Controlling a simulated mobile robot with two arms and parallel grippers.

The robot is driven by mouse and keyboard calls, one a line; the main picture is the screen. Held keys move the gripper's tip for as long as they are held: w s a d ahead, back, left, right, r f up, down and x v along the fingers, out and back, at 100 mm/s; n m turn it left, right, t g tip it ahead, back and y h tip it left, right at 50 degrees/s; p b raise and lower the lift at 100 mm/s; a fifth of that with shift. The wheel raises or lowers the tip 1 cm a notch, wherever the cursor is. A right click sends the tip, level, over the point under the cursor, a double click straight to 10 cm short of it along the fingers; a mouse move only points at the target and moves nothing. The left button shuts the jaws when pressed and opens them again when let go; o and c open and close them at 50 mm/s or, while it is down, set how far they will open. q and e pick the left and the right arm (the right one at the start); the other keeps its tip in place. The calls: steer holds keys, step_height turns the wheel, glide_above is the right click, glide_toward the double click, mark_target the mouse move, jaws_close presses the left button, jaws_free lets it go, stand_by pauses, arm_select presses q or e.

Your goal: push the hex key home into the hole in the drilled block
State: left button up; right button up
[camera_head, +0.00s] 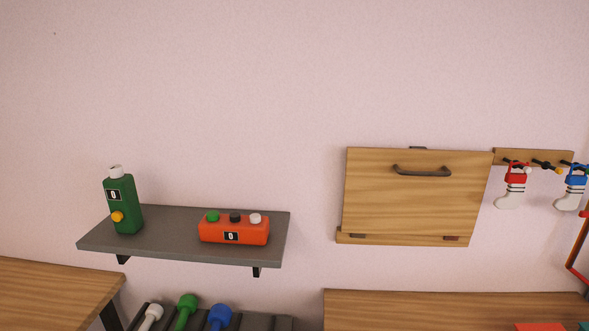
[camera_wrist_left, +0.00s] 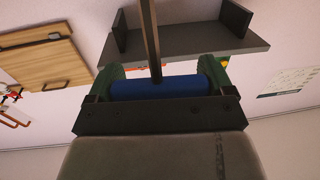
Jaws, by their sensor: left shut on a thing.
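The hex key (camera_wrist_left: 180,87) shows in the left wrist view, with a blue handle lying crosswise and a dark straight shaft running up out of the top of the picture. My left gripper (camera_wrist_left: 160,83) is shut on its blue handle, with a green finger at each end. The shaft's tip is cut off by the picture edge. The drilled block and its hole are not visible in either view. Neither gripper shows in the head view, and my right gripper is in neither view.
A grey shelf (camera_head: 170,247) holds a green bottle (camera_head: 123,205) and an orange button box (camera_head: 234,231). A wooden flap panel (camera_head: 415,205) and a hook rail (camera_head: 535,157) hang right. Wooden tops (camera_head: 420,308) and a rack of coloured knobs (camera_head: 187,305) lie below.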

arm_select(q)
steer(key=s+d+r, duration=0.2)
steer(key=s+r, duration=0.3)
steer(key=s, duration=0.1)
steer(key=w+a+f+n+y, duration=0.1)
steer(key=w+a+f, duration=0.2)
steer(key=w+f, duration=0.4)
steer(key=shift+w+a, duration=0.35)
steer(key=shift+w, duration=0.45)
steer(key=w+a+f+b, duration=0.4)
steer(key=w+a+f, duration=0.2)
steer(key=a+f, duration=0.3)
steer(key=shift+w+a+f+b, duration=0.3)
steer(key=shift+a+f+b, duration=0.1)
steer(key=shift+f, duration=0.45)
